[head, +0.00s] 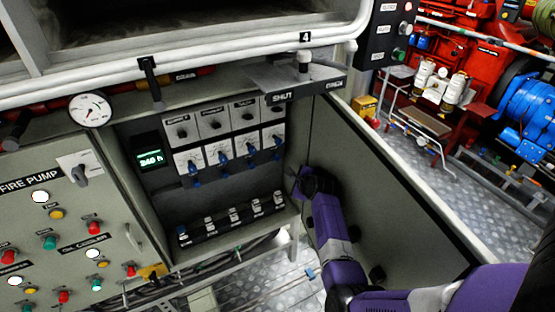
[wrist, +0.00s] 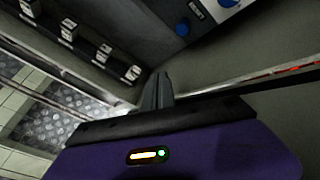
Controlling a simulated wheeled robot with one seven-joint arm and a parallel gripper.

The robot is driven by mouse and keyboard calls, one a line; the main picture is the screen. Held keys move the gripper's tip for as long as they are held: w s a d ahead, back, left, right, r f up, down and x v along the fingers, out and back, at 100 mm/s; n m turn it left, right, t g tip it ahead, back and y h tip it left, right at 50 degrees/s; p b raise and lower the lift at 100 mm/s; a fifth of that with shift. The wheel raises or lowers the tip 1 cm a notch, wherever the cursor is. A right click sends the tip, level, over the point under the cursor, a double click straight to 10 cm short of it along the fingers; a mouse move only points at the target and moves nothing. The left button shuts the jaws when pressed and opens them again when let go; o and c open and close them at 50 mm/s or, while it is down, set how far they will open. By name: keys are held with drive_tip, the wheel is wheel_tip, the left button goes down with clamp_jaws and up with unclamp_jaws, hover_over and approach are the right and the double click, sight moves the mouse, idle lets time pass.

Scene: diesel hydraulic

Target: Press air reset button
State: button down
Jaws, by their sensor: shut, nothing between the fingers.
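My gripper (head: 297,182) is shut and empty at the right side of the open cabinet, in front of the open door's inner face. In the wrist view its closed fingers (wrist: 157,80) point up, apart from the blue part (wrist: 182,28) as far as I can tell. I cannot make out a label reading air reset in either view. A dark control box (head: 388,30) with several labelled buttons is at the upper right; its labels are too small to read. Inside the cabinet are several white plates with blue knobs (head: 225,157) and a lower row of white switches (head: 233,214).
The cabinet door (head: 390,200) stands open to the right of my arm. A grey shelf marked SHUT (head: 290,80) juts out above. The fire pump panel (head: 70,240) is at the left. Red and blue machinery (head: 530,105) stands at the far right beyond bare metal floor.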

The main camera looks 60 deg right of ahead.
sight(276, 157)
drive_tip(key=w+d+b, duration=0.4)
drive_tip(key=w+b, duration=0.3)
drive_tip(key=shift+w+d, duration=0.25)
drive_tip(key=shift+d, duration=0.05)
idle(0.3)
idle(1.9)
drive_tip(key=shift+w+d, duration=0.2)
drive_tip(key=shift+w, duration=0.15)
